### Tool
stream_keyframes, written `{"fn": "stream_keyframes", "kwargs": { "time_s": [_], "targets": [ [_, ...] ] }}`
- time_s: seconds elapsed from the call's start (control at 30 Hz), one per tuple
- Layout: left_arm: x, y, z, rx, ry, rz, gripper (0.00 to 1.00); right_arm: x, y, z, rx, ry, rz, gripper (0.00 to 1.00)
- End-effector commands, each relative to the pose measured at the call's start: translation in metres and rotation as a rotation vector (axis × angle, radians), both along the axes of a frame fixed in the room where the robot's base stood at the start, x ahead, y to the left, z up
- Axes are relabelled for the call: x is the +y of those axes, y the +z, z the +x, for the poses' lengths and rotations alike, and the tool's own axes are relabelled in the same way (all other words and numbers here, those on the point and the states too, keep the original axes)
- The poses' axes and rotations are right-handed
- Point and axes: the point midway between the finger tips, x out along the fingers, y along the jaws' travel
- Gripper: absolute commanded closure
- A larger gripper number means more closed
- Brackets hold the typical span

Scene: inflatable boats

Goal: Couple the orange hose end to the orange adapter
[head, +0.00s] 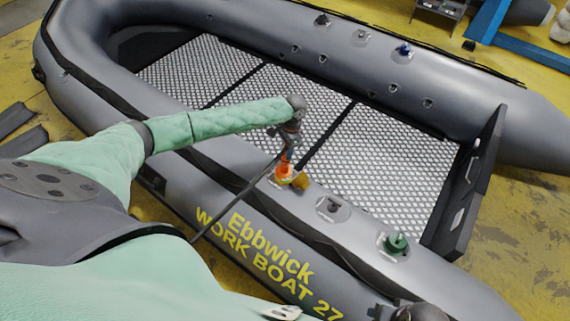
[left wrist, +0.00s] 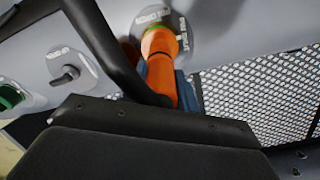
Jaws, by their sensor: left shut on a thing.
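My left gripper (head: 289,150) is over the near tube of the grey boat, with its blue fingers (left wrist: 187,92) shut on the orange hose end (left wrist: 162,82). The black hose (head: 240,199) runs from it down to the lower left. The orange adapter (head: 284,174) sits at a round valve plate on the near tube, directly below the hose end. In the left wrist view the orange parts line up, with a green ring (left wrist: 154,28) at the plate. I cannot tell whether hose end and adapter are locked together.
A dark valve (head: 333,206) and a green-capped valve (head: 396,242) lie farther right along the near tube. A yellow-brown tab (head: 300,183) is beside the adapter. The mesh floor (head: 377,150) is clear.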

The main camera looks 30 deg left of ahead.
Motion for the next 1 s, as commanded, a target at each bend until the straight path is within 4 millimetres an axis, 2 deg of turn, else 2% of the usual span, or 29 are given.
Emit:
{"fn": "stream_keyframes", "kwargs": {
  "time_s": [1.0],
  "targets": [
    [0.0, -0.011, -0.002, 0.0, 0.0, 0.0, 0.94, 0.0, -0.001, 0.0, 0.0, 0.0, 0.0, 0.41]
  ]
}}
